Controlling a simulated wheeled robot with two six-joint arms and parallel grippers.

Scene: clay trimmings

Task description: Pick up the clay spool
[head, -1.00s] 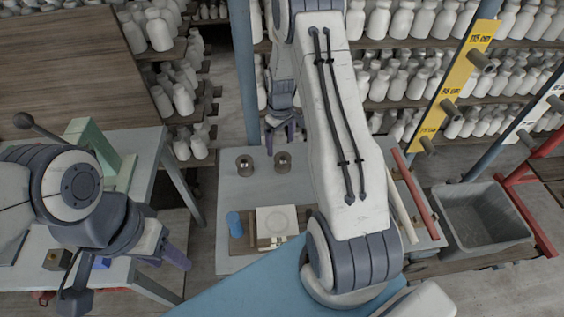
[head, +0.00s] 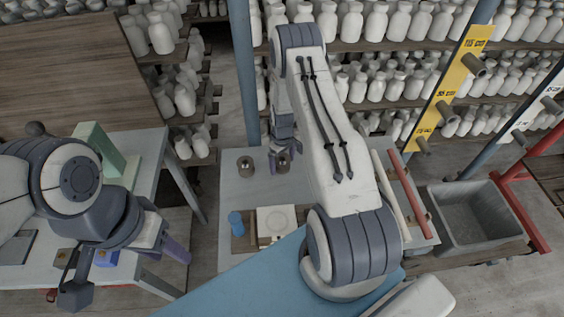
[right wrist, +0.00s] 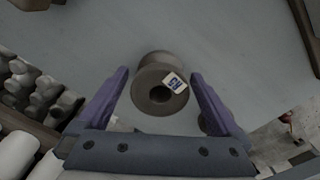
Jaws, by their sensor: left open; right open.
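A grey-brown spool with a round hole and a small blue-and-white label (right wrist: 160,88) shows in the right wrist view, between the spread purple fingers of my right gripper (right wrist: 160,100). The fingers look apart from it. In the head view two spools stand on the grey table: a left one (head: 245,166) and a right one (head: 283,166). My right gripper (head: 279,152) is over the right one and partly covers it. My left gripper (head: 168,248) is open, beside the left table and far from the spools.
A blue cylinder (head: 236,223) and a board with a pale square slab (head: 275,222) lie nearer on the grey table (head: 232,190). Long rods (head: 416,194) lie at its right side, by a grey bin (head: 468,218). Shelves of white bottles stand behind.

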